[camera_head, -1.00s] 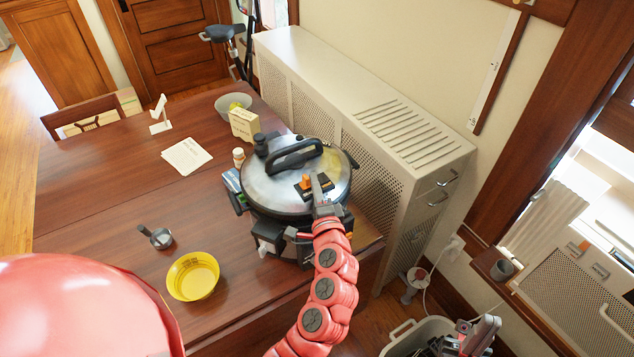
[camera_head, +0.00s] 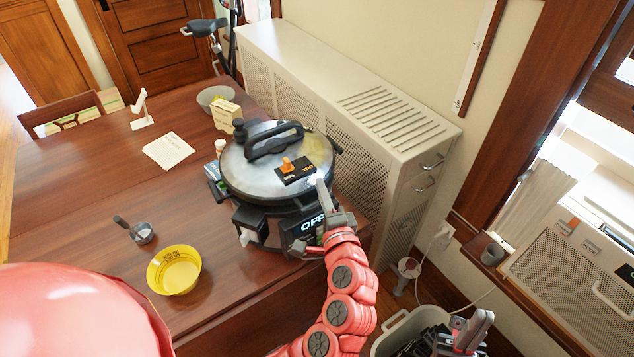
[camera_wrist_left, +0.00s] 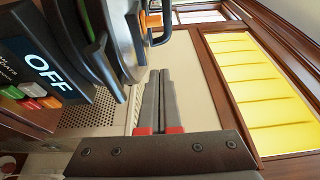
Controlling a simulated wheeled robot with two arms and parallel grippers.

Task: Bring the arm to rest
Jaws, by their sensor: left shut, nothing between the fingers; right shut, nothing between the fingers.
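My left gripper (camera_head: 321,186) is shut and empty at the front right rim of the pressure cooker (camera_head: 236,180). In the left wrist view my left gripper (camera_wrist_left: 161,92) shows its two dark fingers together, with the cooker (camera_wrist_left: 118,35) to their left. Whether they touch it I cannot tell. The cooker's lid has a black handle and an orange knob (camera_head: 287,163) on a black label. Its front display (camera_head: 312,226) reads OFF, as it does in the wrist view. My right gripper (camera_head: 472,328) is low at the bottom right, shut and empty.
The wooden table (camera_head: 75,215) holds a yellow bowl (camera_head: 174,270), a small grey cup (camera_head: 142,233), paper (camera_head: 168,150) and a box (camera_head: 226,114). A pale perforated cabinet (camera_head: 390,130) stands close behind the cooker. A grey bin (camera_head: 390,335) is below my right gripper.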

